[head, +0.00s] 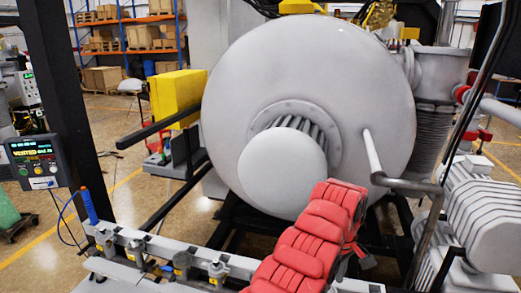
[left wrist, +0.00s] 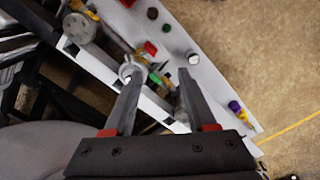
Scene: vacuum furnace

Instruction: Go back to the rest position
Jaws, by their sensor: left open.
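My left gripper (left wrist: 160,76) shows in the left wrist view. Its two dark fingers are apart and I see nothing held between them. Beyond the fingertips is a pale panel (left wrist: 207,86) with small valves, knobs and coloured fittings. I cannot tell how far the fingertips are from it, or whether they touch it. I cannot make out my left gripper in the head view. My right gripper is in neither view. The large grey round furnace door (head: 300,60) fills the middle of the head view.
A pale rail with valves (head: 135,240) crosses the lower left, with a blue handle (head: 88,205) standing up. A control box (head: 35,160) reads "VENTED" beside a black post (head: 62,75). Grey pump machinery (head: 490,215) stands at right. Open floor (head: 110,120) lies at left.

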